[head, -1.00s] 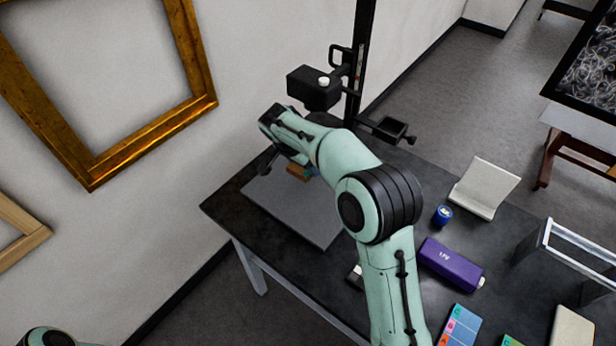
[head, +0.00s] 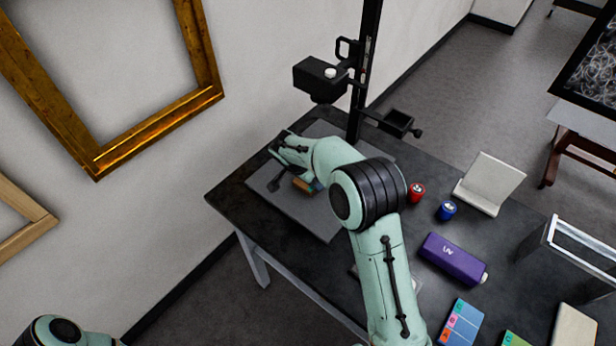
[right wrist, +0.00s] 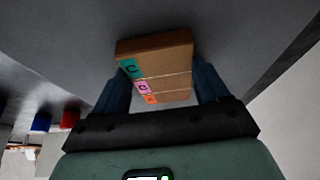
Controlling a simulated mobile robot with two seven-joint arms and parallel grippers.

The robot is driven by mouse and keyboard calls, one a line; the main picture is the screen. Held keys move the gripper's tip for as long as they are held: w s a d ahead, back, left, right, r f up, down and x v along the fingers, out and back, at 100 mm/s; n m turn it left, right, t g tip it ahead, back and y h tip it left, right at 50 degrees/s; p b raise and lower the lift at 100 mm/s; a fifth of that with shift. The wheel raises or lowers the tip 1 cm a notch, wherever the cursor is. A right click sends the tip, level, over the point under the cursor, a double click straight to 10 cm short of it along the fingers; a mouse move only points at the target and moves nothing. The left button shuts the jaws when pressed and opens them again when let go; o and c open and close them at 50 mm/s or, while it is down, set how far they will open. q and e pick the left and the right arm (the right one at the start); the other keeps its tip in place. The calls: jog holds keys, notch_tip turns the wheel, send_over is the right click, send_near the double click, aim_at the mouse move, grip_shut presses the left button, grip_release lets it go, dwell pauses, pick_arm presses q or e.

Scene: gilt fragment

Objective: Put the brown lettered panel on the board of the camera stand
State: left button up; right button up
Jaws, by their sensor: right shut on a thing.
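The brown lettered panel (right wrist: 155,65) is between the fingers of my right gripper (right wrist: 160,88) in the right wrist view. It has a teal, a pink and an orange lettered square along one side. In the head view a small part of the panel (head: 303,184) shows beside my right gripper (head: 296,180), which is shut on it. Both are over the grey board (head: 315,222) of the camera stand (head: 362,75). I cannot tell whether the panel touches the board. My right arm hides part of the board. My left gripper is out of view.
The stand's black camera (head: 318,78) hangs above the board's far side.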

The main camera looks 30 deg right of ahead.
jog(key=shift+f, duration=0.2)
jog(key=o, duration=1.1)
jog(key=v, duration=1.2)
jog(key=shift+a+r, duration=0.1)
jog(key=shift+r, duration=0.05)
jog(key=shift+s, duration=0.1)
